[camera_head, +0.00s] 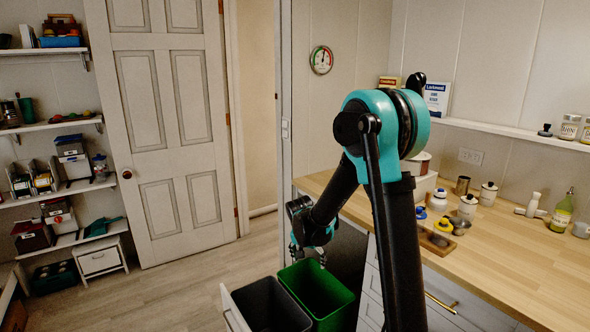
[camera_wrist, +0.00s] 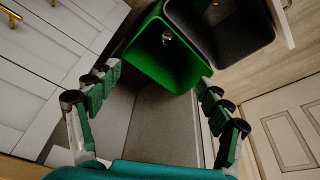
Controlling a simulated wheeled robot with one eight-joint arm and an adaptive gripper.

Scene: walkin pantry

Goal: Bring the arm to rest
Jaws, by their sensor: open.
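My gripper (camera_head: 308,250) hangs beside and above the back of the green bin in the head view, at the end of my bent arm. In the wrist view my gripper (camera_wrist: 160,95) is open, with its fingers wide apart and nothing between them. The green bin (camera_head: 335,311) stands in the pulled-out drawer, and it also shows in the wrist view (camera_wrist: 150,65). A small pale round thing lies inside the green bin in the wrist view (camera_wrist: 167,38).
A dark grey bin (camera_head: 268,303) stands left of the green one. The wooden counter (camera_head: 520,262) on the right carries jars, a bottle and a wooden tray. A white door (camera_head: 165,130) and shelves (camera_head: 50,127) stand at the left. Floor between is clear.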

